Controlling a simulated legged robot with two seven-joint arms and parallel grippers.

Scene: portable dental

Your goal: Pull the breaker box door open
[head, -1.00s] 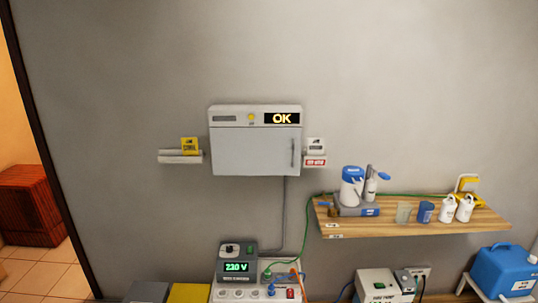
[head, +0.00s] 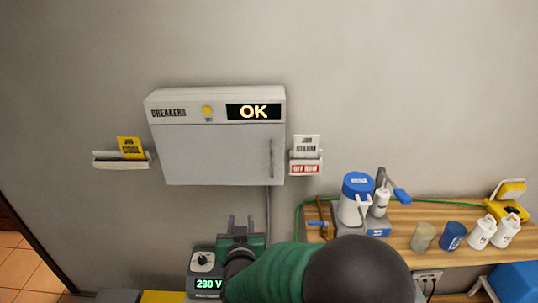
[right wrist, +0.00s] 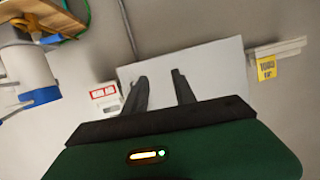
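The grey breaker box (head: 160,106) hangs on the wall, with an "OK" display on its top strip. Its door (head: 210,155) is shut, and a vertical handle (head: 271,158) is near the door's right edge. My right gripper (head: 241,222) is below the box, fingers pointing up, apart and empty. In the right wrist view the two fingers (right wrist: 161,88) stand apart in front of the pale door (right wrist: 215,75); the handle cannot be made out there. My left gripper is not in view.
Small holders with a yellow card (head: 130,147) and a white-and-red card (head: 306,152) flank the box. A wooden shelf (head: 400,236) with bottles and cups is at the right. A device reading 230 V (head: 203,262) stands below. A cable runs down from the box.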

